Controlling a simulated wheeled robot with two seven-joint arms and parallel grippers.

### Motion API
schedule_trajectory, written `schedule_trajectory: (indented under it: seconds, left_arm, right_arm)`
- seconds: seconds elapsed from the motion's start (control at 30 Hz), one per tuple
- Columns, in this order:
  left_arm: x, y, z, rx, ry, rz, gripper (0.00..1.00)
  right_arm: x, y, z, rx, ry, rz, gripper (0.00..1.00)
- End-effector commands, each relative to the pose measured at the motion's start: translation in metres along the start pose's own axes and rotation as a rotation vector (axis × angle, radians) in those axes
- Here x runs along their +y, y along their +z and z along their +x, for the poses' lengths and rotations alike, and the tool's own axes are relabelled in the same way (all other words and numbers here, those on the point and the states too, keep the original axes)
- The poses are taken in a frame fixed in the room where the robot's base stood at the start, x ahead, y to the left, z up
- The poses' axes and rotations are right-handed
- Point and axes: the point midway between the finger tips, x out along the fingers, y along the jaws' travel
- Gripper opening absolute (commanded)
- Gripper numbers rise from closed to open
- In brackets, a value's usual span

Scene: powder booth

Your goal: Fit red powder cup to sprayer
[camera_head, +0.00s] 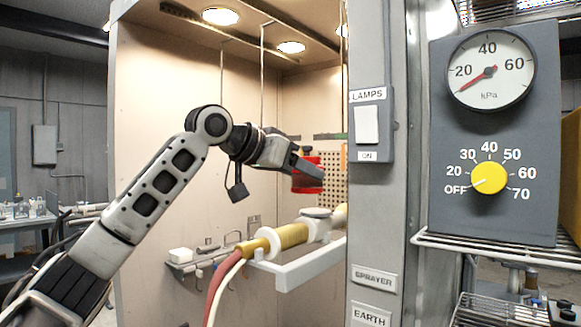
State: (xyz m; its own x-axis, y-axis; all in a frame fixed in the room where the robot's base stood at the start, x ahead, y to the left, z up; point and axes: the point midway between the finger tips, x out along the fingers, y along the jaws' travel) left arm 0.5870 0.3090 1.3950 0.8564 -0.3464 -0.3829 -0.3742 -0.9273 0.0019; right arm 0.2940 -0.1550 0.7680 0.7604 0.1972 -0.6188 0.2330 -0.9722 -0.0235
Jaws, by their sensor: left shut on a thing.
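My left gripper (300,168) is shut on the red powder cup (309,178) and holds it in the air inside the booth. The cup is red with a dark part at its top, partly hidden by the gripper fingers. The sprayer (290,237) lies on a pale bracket below the cup. It has a yellow body, a light round fitting (316,213) on top, and red and white hoses at its left end. The cup is apart from the sprayer, above the fitting. Its right end is hidden behind the booth post. My right gripper is not in view.
The grey booth post (376,220) with a lamp switch (367,125) stands right of the sprayer. A control box (495,215) with a kPa gauge (490,70) and yellow knob (488,178) sits on a wire shelf. A small shelf (200,262) is on the booth's back wall.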

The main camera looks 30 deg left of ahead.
Motion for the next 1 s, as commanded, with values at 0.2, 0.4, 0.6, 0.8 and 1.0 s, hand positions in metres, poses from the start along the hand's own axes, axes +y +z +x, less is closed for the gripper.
schedule_trajectory:
  seconds: [0.2,0.4,0.6,0.8,1.0]
  left_arm:
    - [-0.001,-0.006,0.015,0.002,0.000,0.000,0.34]
    - [-0.002,-0.009,0.028,0.001,-0.001,0.000,0.34]
    - [-0.002,0.009,0.033,0.003,-0.001,0.001,0.34]
    - [-0.002,0.017,0.037,0.003,-0.001,0.001,0.34]
    - [-0.002,0.019,0.038,0.003,-0.001,0.001,0.34]
  right_arm:
    - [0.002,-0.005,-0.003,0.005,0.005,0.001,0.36]
    - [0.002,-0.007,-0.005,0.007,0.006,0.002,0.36]
    - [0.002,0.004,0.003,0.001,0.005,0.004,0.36]
    - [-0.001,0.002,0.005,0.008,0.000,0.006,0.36]
    - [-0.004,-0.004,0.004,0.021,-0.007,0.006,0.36]
